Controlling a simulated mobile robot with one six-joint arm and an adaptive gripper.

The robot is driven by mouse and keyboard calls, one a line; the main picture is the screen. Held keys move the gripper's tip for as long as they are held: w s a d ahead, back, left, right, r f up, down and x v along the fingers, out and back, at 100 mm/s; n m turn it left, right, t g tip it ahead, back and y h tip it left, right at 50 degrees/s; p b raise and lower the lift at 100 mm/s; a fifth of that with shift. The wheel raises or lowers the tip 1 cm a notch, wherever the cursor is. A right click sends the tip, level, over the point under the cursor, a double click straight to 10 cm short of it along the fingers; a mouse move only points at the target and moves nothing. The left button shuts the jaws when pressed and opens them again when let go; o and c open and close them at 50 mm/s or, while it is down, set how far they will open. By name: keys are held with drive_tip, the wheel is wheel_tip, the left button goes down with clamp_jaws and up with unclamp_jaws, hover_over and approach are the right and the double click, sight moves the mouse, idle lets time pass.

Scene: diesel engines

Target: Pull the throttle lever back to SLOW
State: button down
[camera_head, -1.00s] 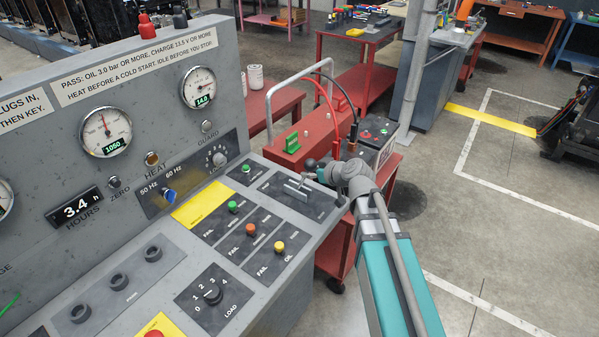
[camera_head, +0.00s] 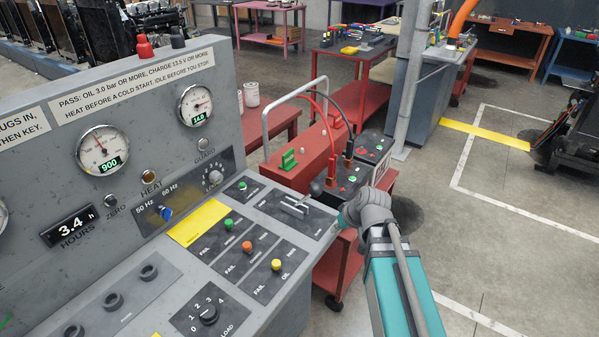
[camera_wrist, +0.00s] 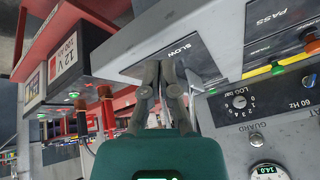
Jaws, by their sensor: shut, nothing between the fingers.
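The throttle lever (camera_head: 316,187) stands up from its slotted plate at the right end of the console in the head view, with a dark round knob on top. In the wrist view the plate (camera_wrist: 150,61) shows the word SLOW beside my fingertips. My gripper (camera_wrist: 165,67) is shut and empty, with its fingers over the SLOW end of the plate. They hide part of the slot, so I cannot tell whether they touch the lever. In the head view my wrist is just right of the plate, and the fingers are mostly hidden.
The console (camera_head: 215,330) carries green, orange and yellow buttons and a LOAD knob (camera_head: 208,314) close by. The speed dial (camera_head: 102,149) reads 900. A red cart (camera_head: 315,160) with batteries and cables stands behind the console's right end.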

drive_tip(key=s+d+m+g+h+p, duration=0.3)
drive_tip(key=s+d+h, duration=0.15)
drive_tip(key=d, duration=0.25)
drive_tip(key=w+a+r+n+p, duration=0.3)
drive_tip(key=a+r+p, duration=0.3)
drive_tip(key=r+p, duration=0.2)
drive_tip(key=w+a+r+n+y+p, duration=0.1)
drive_tip(key=w+a+r+n+p, duration=0.3)
drive_tip(key=a+r+p, duration=0.3)
drive_tip(key=w+a+r+n+t+y+p, duration=0.1)
drive_tip(key=w+a+r+n+p, duration=0.3)
drive_tip(key=w+a+r+p, duration=0.2)
wheel_tip(320, 180, up, 4)
drive_tip(key=p, duration=0.2)
drive_tip(key=shift+a+p, duration=0.35)
drive_tip(key=shift+f, duration=0.15)
wheel_tip(320, 180, down, 11)
drive_tip(key=d+b, duration=0.1)
drive_tip(key=b, duration=1)
drive_tip(key=shift+w+d+f+b, duration=0.15)
drive_tip(key=shift+b, duration=0.15)
